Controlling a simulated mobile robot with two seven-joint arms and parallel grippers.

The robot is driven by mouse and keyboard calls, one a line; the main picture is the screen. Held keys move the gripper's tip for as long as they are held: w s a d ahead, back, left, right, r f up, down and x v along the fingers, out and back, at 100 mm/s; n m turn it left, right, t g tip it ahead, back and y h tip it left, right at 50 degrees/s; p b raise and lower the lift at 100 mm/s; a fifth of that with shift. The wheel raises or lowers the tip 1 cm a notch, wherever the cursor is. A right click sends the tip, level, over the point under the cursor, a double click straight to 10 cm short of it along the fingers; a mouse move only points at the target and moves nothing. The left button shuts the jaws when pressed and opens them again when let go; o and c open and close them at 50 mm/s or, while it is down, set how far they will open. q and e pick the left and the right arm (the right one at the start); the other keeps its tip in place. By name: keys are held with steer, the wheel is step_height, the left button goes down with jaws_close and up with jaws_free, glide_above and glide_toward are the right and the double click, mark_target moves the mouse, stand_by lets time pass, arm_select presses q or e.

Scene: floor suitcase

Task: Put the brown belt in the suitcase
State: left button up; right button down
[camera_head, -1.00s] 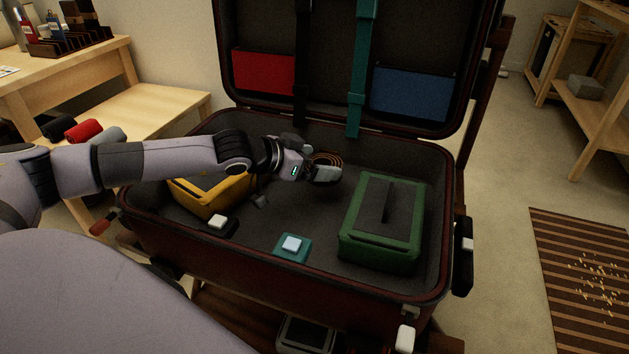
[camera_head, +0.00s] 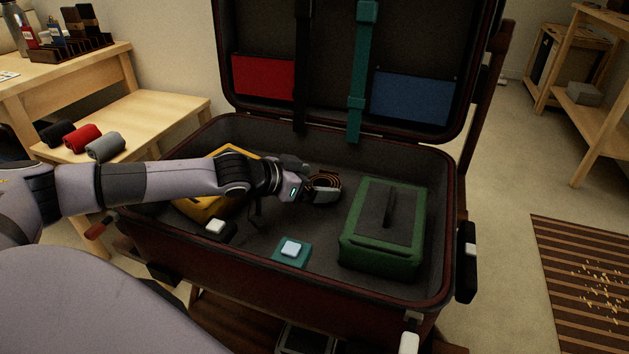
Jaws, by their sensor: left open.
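The open suitcase (camera_head: 225,262) has its lid raised at the back. The brown belt (camera_head: 327,178), coiled into a roll, is inside the suitcase, in its middle toward the back. My left gripper (camera_head: 316,186) is open at the coil, with its fingers on either side of the belt. The fingers and wrist hide part of the belt. I cannot tell whether the fingers touch it or whether it rests fully on the suitcase floor. My right gripper is not in view.
A green case (camera_head: 384,250) stands right of the gripper, and a yellow case (camera_head: 196,208) is partly hidden behind my arm. Red (camera_head: 263,75) and blue (camera_head: 411,96) pouches line the lid. Rolled cloths (camera_head: 83,138) lie on the left wooden bench (camera_head: 165,105).

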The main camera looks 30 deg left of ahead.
arm_select(q)
steer(key=v, duration=0.6)
steer(key=shift+a+f+p, duration=0.1)
steer(key=shift+p, duration=0.2)
steer(key=shift+s+a+r, duration=0.1)
steer(key=shift+s+r, duration=0.2)
steer(key=shift+s, duration=0.15)
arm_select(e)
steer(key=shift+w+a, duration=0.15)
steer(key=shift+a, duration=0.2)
